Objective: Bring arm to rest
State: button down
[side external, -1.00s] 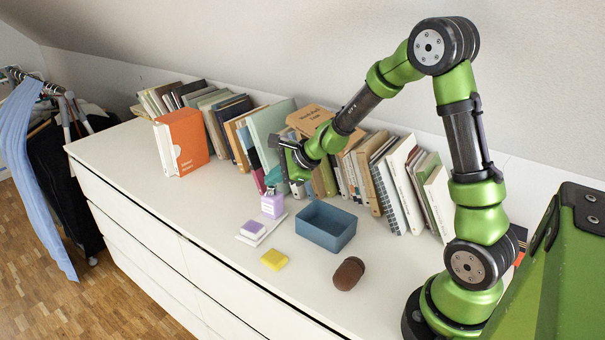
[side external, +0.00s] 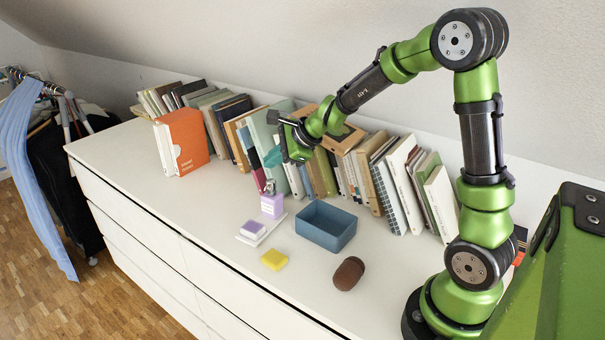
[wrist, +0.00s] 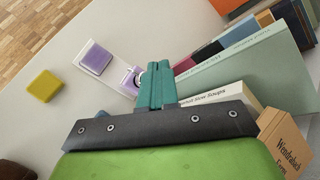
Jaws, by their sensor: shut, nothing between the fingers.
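My gripper (side external: 271,157) hangs in the air in front of the row of books, above the dresser top. Its teal fingers are shut against each other with nothing between them, as the wrist view (wrist: 156,72) shows. A purple block (side external: 253,229) rests on a white slab (side external: 262,238) beside the bottle. My gripper touches none of these.
An open blue box (side external: 327,228) stands right of the bottle. A yellow block (side external: 274,260) and a brown rounded object (side external: 348,273) lie toward the front. Books (side external: 390,185) line the wall. The dresser top (side external: 170,210) is clear at left.

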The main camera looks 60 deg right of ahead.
jog(key=s+a+r+n, duration=0.3)
jog(key=s+n, duration=0.4)
jog(key=s, duration=0.1)
jog(key=s+a+r+n+g, duration=0.1)
jog(key=s+a+r+n, duration=0.1)
jog(key=s+a+n, duration=0.2)
jog(key=s+a+r+n, duration=0.3)
jog(key=s+n, duration=0.6)
jog(key=s, duration=0.3)
jog(key=shift+a+r+n+g, duration=0.3)
jog(key=shift+a+r+g, duration=0.1)
jog(key=shift+a, duration=0.25)
